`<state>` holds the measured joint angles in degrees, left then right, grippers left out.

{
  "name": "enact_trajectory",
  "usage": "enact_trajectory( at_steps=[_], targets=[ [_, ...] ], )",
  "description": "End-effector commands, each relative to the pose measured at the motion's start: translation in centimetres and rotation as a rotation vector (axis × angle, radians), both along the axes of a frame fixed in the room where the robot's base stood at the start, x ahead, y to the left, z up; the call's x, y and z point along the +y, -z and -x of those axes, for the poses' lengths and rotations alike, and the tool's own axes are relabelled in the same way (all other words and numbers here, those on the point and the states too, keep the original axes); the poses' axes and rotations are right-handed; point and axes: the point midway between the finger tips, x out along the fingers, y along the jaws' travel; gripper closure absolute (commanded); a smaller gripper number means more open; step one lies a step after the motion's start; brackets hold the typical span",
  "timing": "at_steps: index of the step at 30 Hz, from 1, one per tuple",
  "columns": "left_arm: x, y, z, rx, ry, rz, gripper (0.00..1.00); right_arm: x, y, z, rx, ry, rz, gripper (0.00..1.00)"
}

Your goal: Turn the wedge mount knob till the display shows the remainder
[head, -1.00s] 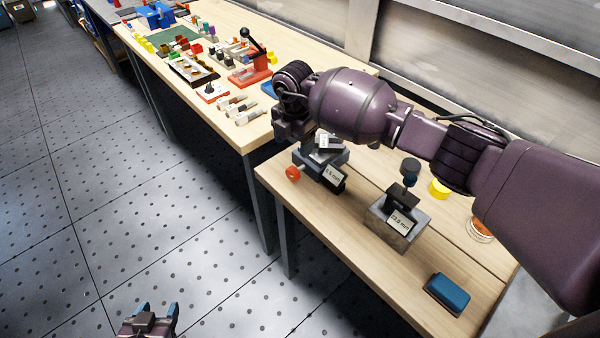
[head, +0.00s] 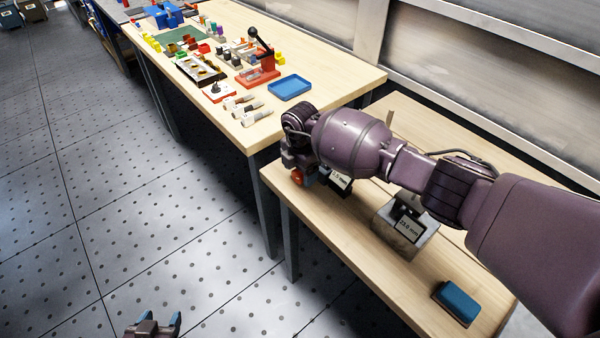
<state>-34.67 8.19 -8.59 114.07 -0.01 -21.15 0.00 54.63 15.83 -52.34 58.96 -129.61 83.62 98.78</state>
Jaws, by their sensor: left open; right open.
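The wedge mount's small display (head: 341,181) shows beneath my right forearm on the near table. It seems to read 1.5 mm, but the digits are small. The mount's orange-red knob (head: 297,176) peeks out at its left end. My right gripper (head: 300,168) points down at the knob and is open. Its fingertips are mostly hidden, so I cannot tell if they touch the knob. My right arm covers most of the mount. My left gripper (head: 152,322) is open and empty, low over the floor at the bottom edge.
A grey height gauge block (head: 390,240) with a display reading about 23.0 mm stands right of the mount. A blue box (head: 457,302) lies at the near table's front. The far table holds a blue tray (head: 290,87), a red lever press (head: 258,76) and several small parts.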

Motion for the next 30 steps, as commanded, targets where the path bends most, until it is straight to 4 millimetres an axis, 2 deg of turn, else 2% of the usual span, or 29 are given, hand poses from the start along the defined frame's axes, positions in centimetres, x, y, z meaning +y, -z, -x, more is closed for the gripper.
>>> enact_trajectory(
  at_steps=[4, 13, 23, 30],
  targets=[
    [0.0, 0.3, 0.0, 0.002, 0.000, 0.000, 0.44, 0.1, 0.9, 0.0, 0.001, -0.001, -0.001, 0.29],
    [0.0, 0.2, -0.2, -0.002, 0.002, 0.000, 0.44, 0.0, 0.9, 0.0, 0.000, -0.001, -0.001, 0.29],
    [-0.1, 0.1, -0.3, -0.005, 0.003, 0.000, 0.44, 0.0, 0.9, 0.0, 0.001, -0.001, -0.001, 0.78],
    [-0.1, -1.0, -0.6, -0.014, 0.002, 0.000, 0.44, -0.1, 0.7, 0.1, -0.041, 0.001, -0.027, 0.78]
  ],
)
